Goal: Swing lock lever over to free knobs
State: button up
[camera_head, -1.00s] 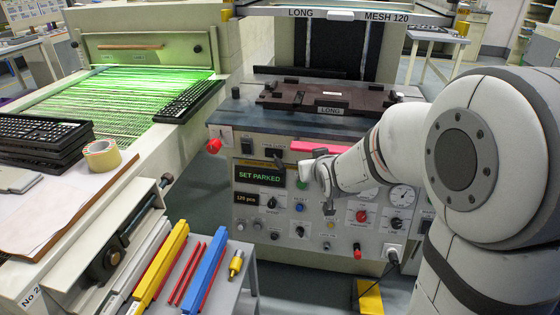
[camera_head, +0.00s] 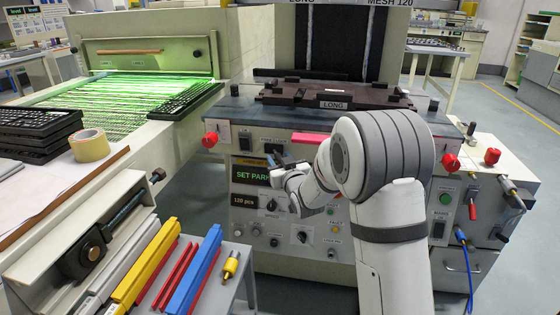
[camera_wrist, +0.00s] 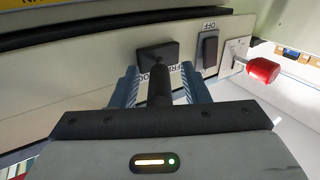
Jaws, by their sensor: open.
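The lock lever (camera_wrist: 159,80) is a black handle on a dark square base, on the cream panel, with a partly covered label beside it reading "FRE…" and "…OCK". In the wrist view my gripper (camera_wrist: 162,88) is open, with one blue-grey finger on each side of the lever. I cannot tell whether either finger touches it. In the head view my gripper (camera_head: 276,172) is at the upper front panel of the printing machine, just below the lever's dark base (camera_head: 274,149). A red knob (camera_head: 210,140) sticks out at the panel's left end; it also shows in the wrist view (camera_wrist: 263,70).
An OFF rocker switch (camera_wrist: 208,50) sits between lever and red knob. A dark fixture marked LONG (camera_head: 333,97) is above. A side table with coloured bars (camera_head: 195,270) stands front left.

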jog(key=shift+w+a, duration=0.2)
jog(key=shift+w, duration=0.45)
grip_shut()
jog(key=shift+d, duration=0.25)
jog(key=shift+a, duration=0.1)
